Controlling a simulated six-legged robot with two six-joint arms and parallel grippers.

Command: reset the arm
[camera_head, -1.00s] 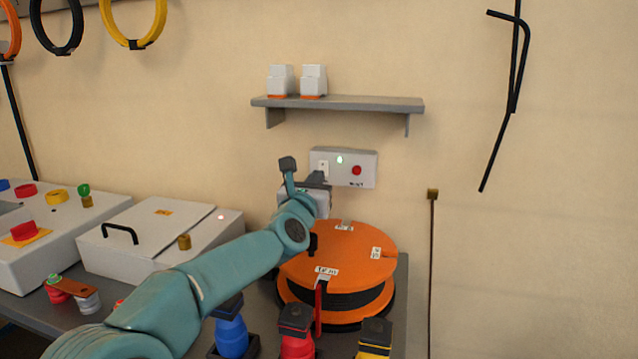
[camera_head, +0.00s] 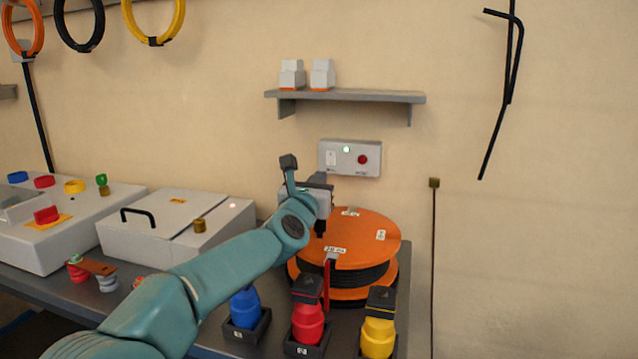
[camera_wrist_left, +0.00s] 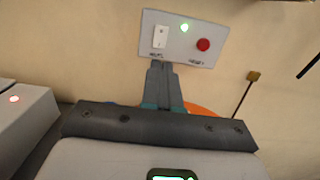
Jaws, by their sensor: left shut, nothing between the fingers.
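My left gripper (camera_head: 320,182) is shut and empty, in front of the wall panel and above the back of an orange round unit. In the left wrist view its closed fingers (camera_wrist_left: 160,74) point at the panel; a gap to it cannot be judged. The grey panel (camera_head: 373,146) has a white rocker switch, a lit green lamp and a red button; it also shows in the left wrist view (camera_wrist_left: 200,22). The orange round unit (camera_head: 366,225) has a dark middle band, white labels and a red upright piece (camera_head: 332,275) at its front. My right gripper is not in view.
Blue (camera_head: 245,308), red (camera_head: 309,325) and yellow (camera_head: 378,338) pieces stand in black holders at the front. A lidded white box (camera_head: 165,215) and a control console (camera_head: 60,240) stand left. A shelf (camera_head: 350,96) is above the panel. The wall right of it is mostly clear.

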